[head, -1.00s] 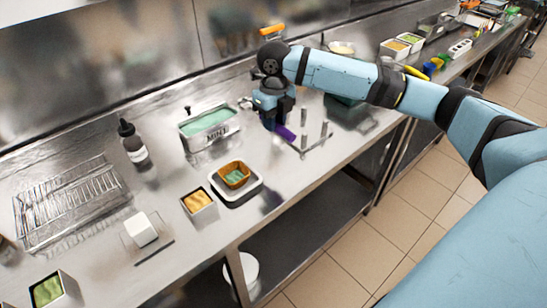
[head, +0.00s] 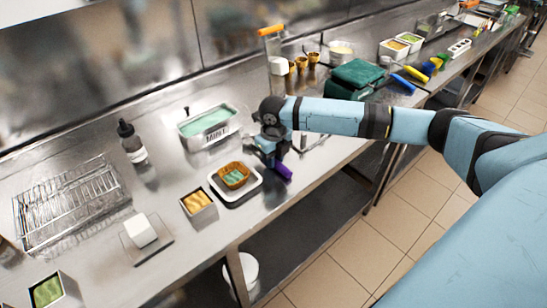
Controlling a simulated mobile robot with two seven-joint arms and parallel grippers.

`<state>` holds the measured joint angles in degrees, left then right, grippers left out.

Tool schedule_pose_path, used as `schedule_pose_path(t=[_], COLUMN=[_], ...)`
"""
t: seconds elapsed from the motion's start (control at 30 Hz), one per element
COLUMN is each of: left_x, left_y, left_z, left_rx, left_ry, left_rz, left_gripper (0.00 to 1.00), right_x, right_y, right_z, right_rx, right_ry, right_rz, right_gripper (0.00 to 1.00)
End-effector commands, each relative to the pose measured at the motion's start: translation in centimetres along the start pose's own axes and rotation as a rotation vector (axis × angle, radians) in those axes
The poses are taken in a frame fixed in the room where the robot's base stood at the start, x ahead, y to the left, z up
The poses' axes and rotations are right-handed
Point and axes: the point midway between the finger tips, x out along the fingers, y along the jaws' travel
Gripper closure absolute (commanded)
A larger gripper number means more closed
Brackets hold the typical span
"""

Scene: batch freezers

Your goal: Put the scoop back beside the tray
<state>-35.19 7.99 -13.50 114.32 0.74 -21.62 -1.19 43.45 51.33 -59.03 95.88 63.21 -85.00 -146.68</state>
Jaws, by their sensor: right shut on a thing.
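The scoop shows as a purple handle (head: 284,171) sticking out below my right gripper (head: 271,158). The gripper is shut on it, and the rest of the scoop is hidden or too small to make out. A small white tray (head: 246,199) lies on the steel counter just left of the gripper, with a brown waffle-like bowl (head: 234,170) holding something green on it. The handle is to the right of the tray, apart from it in the picture; I cannot tell whether it touches the counter. My left gripper is not in view.
A metal tub of mint ice cream (head: 208,122) stands behind the tray. A small tin of yellow food (head: 197,202) is left of it. A metal stand (head: 314,142) is partly hidden behind my right arm.

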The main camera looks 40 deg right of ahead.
Motion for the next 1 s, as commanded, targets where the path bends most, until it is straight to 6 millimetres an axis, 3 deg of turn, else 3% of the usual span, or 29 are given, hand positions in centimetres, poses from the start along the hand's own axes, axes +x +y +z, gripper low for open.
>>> schedule_pose_path(t=[0.2,0.23,0.33,0.67,0.77,1.0], left_x=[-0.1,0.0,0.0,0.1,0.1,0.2], left_y=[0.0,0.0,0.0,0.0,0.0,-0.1], left_z=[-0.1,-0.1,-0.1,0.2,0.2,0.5], left_rx=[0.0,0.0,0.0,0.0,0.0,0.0], left_ry=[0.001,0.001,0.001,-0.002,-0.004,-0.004], left_rz=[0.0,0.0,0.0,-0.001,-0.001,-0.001], left_gripper=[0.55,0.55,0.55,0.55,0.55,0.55], right_x=[0.3,0.3,0.3,-0.1,-1.2,-6.2], right_y=[0.0,0.0,0.0,0.0,0.0,0.0], right_z=[0.0,0.0,0.0,0.0,0.1,0.1], right_rx=[0.001,0.001,0.0,0.0,0.0,0.0], right_ry=[0.001,0.0,0.0,-0.001,-0.003,-0.004], right_rz=[0.0,0.0,0.0,0.0,0.001,0.0], right_gripper=[1.0,0.72,0.51,0.51,0.51,0.51])
